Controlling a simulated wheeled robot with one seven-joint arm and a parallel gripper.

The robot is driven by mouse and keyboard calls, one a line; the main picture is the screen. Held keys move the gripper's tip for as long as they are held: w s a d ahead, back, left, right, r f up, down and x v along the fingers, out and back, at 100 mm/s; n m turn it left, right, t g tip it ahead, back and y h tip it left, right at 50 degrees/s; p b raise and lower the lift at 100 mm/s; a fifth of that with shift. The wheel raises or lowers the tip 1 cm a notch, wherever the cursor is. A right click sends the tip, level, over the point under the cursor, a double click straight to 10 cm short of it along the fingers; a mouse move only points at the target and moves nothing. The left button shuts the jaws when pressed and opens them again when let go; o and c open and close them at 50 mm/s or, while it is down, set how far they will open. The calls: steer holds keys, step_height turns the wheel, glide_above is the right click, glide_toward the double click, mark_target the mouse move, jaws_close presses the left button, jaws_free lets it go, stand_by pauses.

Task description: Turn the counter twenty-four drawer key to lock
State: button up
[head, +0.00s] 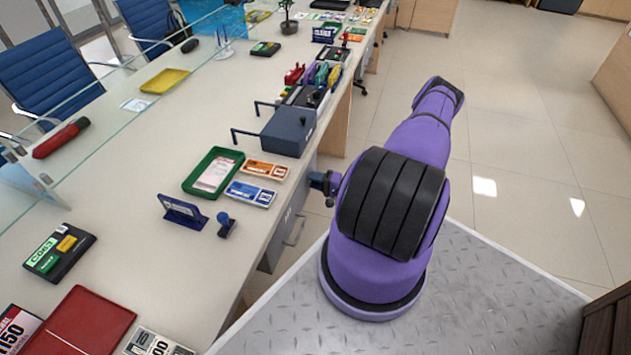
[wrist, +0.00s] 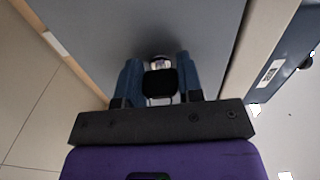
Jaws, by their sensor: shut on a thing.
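In the wrist view, the key (wrist: 160,84) shows as a black head between the two blue fingers of my gripper (wrist: 158,78). My gripper is shut on it. Just beyond the key head is a small round metal lock (wrist: 159,61) on a plain grey drawer front (wrist: 140,25). The key's shaft and the lock's slot are hidden, so I cannot tell how far the key is turned. In the head view, my gripper (head: 322,182) is at the counter's front side, below the top edge; the key and lock cannot be made out there.
The counter top (head: 130,255) holds a green tray (head: 240,155), a grey box (head: 288,132), a blue stand (head: 183,211) and a stamp (head: 226,223) near the edge. A drawer handle (head: 296,231) sticks out below. Open tiled floor (head: 520,150) lies to the right.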

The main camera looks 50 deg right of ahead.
steer(key=o, duration=0.9)
steer(key=shift+o, duration=0.2)
steer(key=shift+s, duration=0.1)
steer(key=v, duration=1)
steer(key=shift+s, duration=0.3)
steer(key=shift+d, duration=0.15)
